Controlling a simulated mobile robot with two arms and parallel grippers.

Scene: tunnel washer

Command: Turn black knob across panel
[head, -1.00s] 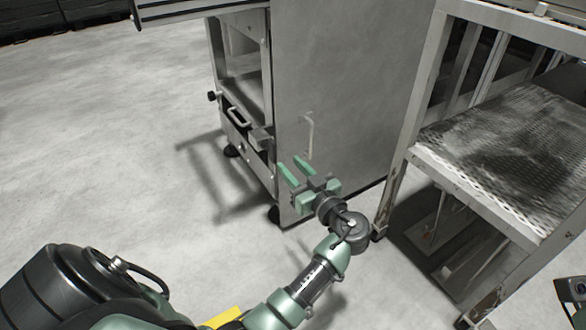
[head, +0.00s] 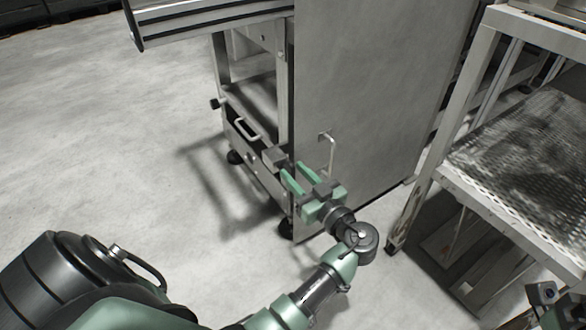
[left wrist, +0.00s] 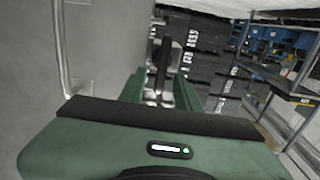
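My left gripper (head: 292,174) is beside the grey machine cabinet, low near its front edge. Its two green fingers are apart. In the left wrist view, a black upright bar-shaped knob (left wrist: 163,66) on a light plate shows in the gap between the fingers (left wrist: 160,92). I cannot tell whether they touch it. In the head view, a grey block (head: 274,158) juts from the cabinet front just beyond the fingertips. The knob's face is hidden there. Part of my right arm shows at the lower right edge, but its fingers are not clear.
A bent metal handle (head: 332,152) stands on the cabinet's side panel (head: 375,95), close to the left gripper. A drawer handle (head: 246,130) and a small round black knob (head: 215,104) are on the front. A metal rack (head: 465,184) stands right; floor at left is clear.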

